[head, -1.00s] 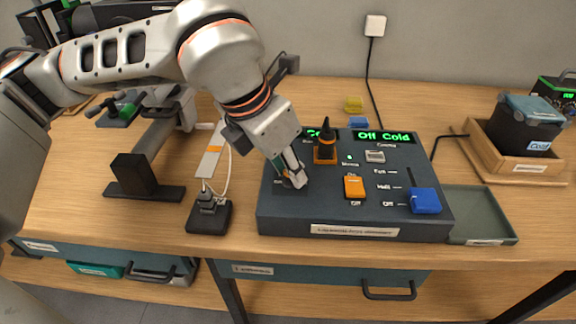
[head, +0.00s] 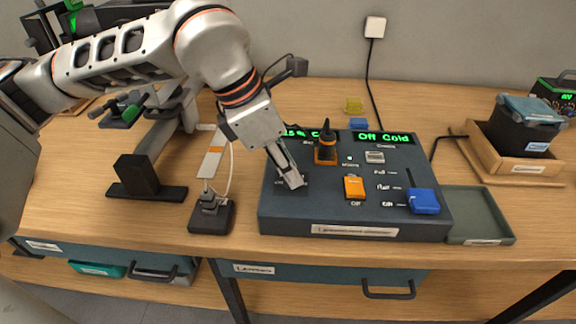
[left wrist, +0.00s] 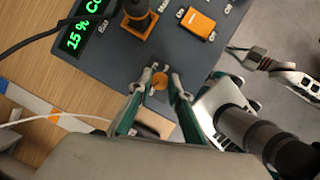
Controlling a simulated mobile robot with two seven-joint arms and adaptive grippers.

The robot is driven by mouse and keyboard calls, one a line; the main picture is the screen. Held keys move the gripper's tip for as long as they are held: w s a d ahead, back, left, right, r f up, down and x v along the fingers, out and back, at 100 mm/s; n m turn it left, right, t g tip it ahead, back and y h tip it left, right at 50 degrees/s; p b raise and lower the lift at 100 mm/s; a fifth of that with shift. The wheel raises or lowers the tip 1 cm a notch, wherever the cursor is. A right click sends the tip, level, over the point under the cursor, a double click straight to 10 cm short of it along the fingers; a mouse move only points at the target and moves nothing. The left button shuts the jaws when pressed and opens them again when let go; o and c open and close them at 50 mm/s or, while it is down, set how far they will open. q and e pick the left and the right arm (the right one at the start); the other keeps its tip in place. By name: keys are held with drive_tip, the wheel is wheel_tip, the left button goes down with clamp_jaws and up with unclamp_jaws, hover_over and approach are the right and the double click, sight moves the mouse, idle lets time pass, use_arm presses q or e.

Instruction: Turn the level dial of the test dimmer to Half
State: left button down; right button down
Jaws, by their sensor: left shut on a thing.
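The dark test dimmer box (head: 330,220) stands on the wooden table. My left gripper (head: 299,184) reaches down to the box's left part and is shut on the level dial. In the left wrist view the dial's orange top (left wrist: 159,81) shows between the two fingertips, with small pale labels around it. In the head view the gripper hides the dial. The left green display (left wrist: 86,30) shows "15 %" in the wrist view. The right display (head: 384,138) reads "Off Cold". What seems to be my right gripper (left wrist: 238,54) shows in the wrist view; its opening is unclear.
Close to the dial stand a black knob on an orange base (head: 326,149), an orange switch (head: 354,187) and a blue slider cap (head: 423,201). A green tray (head: 482,210) adjoins the box's right. A small black device (head: 211,214) with a cable stands left.

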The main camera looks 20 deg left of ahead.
use_arm(q)
drive_tip(key=m+g, duration=0.1)
drive_tip(key=m, duration=0.1)
drive_tip(key=shift+w+r+m+p, duration=0.1)
drive_tip(key=shift+w+m+p, duration=0.05)
drive_tip(key=shift+m+p, duration=0.2)
drive_tip(key=m+g, duration=0.1)
drive_tip(key=m, duration=0.2)
drive_tip(key=shift+h+p, duration=0.3)
drive_tip(key=shift+h, duration=0.1)
drive_tip(key=m+g+p, duration=0.1)
drive_tip(key=m, duration=0.2)
drive_tip(key=shift+w+g, duration=0.15)
drive_tip(key=shift+g, duration=0.15)
drive_tip(key=shift+m+g, duration=0.3)
drive_tip(key=shift+m, duration=0.65)
drive_tip(key=shift+m+g+y+p, duration=0.3)
drive_tip(key=shift+m+g+p, duration=0.1)
drive_tip(key=shift+m, duration=0.7)
drive_tip(key=c, duration=2.1)
unclamp_jaws()
drive_tip(key=shift+o, duration=1.3)
